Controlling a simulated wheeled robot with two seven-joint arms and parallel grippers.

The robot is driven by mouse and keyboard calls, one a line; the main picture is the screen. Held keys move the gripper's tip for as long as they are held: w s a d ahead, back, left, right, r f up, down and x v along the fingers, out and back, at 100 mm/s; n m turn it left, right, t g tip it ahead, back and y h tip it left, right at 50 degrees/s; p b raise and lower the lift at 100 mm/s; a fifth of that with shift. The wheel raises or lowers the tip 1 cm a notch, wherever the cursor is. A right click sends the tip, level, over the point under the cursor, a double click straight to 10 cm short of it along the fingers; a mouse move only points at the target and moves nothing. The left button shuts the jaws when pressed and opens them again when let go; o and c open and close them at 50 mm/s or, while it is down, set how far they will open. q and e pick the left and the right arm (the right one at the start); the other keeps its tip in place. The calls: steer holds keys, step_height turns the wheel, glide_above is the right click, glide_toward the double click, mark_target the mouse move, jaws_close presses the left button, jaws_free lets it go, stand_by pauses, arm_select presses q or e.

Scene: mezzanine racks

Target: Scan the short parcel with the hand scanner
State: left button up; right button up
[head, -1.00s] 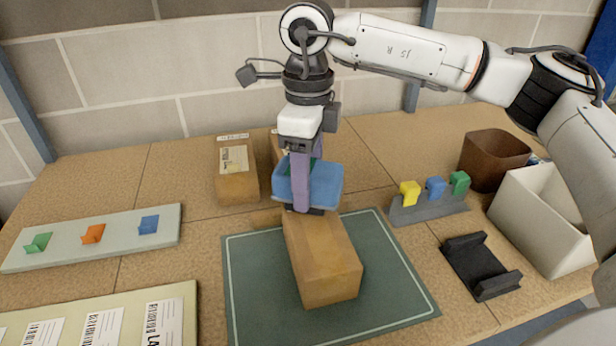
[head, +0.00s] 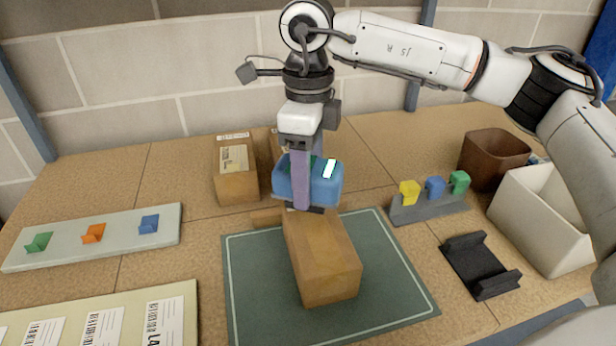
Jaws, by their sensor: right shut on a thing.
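My right gripper (head: 302,182) points down and is shut on the blue hand scanner (head: 325,186), which shows a bright white patch on its right part. The scanner is at the far end of a brown parcel (head: 328,268) lying on the green mat (head: 257,290); whether they touch I cannot tell. A second brown parcel (head: 237,187) with a white label stands behind, to the left. Another box behind the gripper is mostly hidden. I cannot tell for certain which parcel is the short one. My left gripper is not in view.
A black empty cradle (head: 481,266) lies right of the mat. Behind it are a grey rack (head: 430,208) with coloured blocks, a brown bin (head: 495,160) and a white box (head: 540,222). At left are a pale board (head: 120,238) with coloured clips and a sheet of labels (head: 100,330).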

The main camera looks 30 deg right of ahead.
steer(key=shift+r+p, duration=1.8)
steer(key=shift+r, duration=1.2)
steer(key=shift+f, duration=0.1)
